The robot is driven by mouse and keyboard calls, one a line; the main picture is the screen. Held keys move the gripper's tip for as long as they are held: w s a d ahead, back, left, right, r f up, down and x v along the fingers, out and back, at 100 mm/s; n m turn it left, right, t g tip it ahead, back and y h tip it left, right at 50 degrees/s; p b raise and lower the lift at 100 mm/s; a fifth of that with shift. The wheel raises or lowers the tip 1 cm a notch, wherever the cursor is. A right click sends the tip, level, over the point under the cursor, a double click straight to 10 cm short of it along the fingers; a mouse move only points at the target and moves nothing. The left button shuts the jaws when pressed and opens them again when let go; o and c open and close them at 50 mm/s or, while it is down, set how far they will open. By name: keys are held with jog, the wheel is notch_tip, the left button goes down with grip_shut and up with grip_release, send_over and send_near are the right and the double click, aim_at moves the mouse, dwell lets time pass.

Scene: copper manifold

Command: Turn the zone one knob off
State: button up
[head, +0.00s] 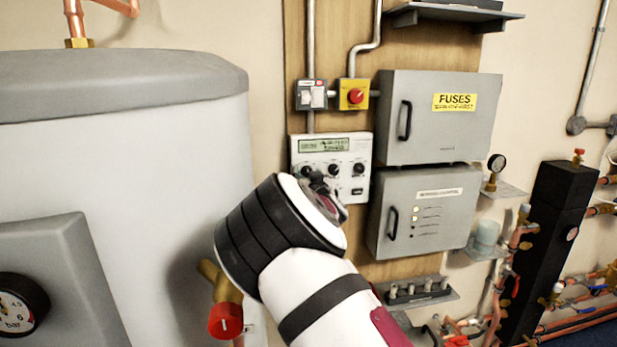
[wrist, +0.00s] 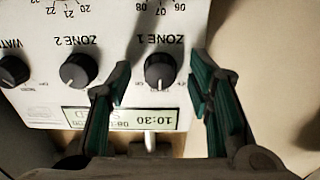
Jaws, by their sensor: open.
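The white control panel (head: 345,151) is on the wooden board and appears upside down in the wrist view (wrist: 40,103). The black zone one knob (wrist: 160,71) has its white pointer mark towards the display. It is the leftmost knob (head: 306,171) in the head view. My gripper (wrist: 160,68) is open, with one green-padded finger on each side of the zone one knob. Gaps show between the fingers and the knob; I cannot tell whether the tips reach its depth. In the head view, my gripper (head: 325,190) is partly hidden by my wrist.
The zone two knob (wrist: 78,71) sits close beside the left finger, with the water knob (wrist: 14,71) beyond. The display (wrist: 122,118) reads 10:30. Grey fuse box (head: 425,130) and lower grey box (head: 440,235) stand right of the panel. A large tank (head: 150,140) stands left.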

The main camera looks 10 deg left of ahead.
jog(key=shift+c, duration=0.2)
grip_shut()
jog(key=shift+n, duration=0.3)
jog(key=shift+r+n+p, duration=0.1)
jog(key=shift+n+p, duration=0.2)
jog(key=shift+n, duration=3.8)
